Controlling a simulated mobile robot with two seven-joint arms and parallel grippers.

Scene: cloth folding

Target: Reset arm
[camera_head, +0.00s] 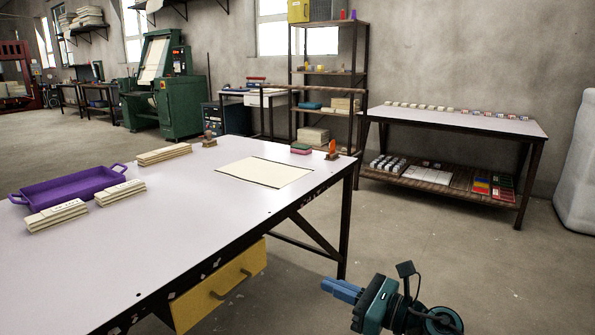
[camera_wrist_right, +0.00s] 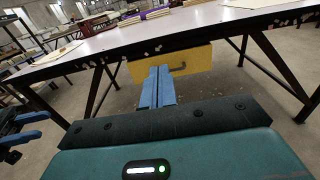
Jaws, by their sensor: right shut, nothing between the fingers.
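My right gripper (camera_head: 343,290) is in front of the table's right end, off the table and low over the floor. Its blue fingers are together with nothing between them, and they also show in the right wrist view (camera_wrist_right: 158,88). My left gripper (camera_wrist_right: 30,127) shows only at the left edge of the right wrist view, its two blue fingers apart and empty. It is not in the head view. A flat cream cloth (camera_head: 265,171) with a dark edge lies on the white table (camera_head: 190,220), clear of both grippers.
On the table are a purple tray (camera_head: 75,187), cream stacks (camera_head: 120,192) and small pieces near the far edge. A yellow drawer (camera_head: 222,292) hangs below the front edge, beside a dark table leg (camera_head: 348,225). The floor right of the table is open.

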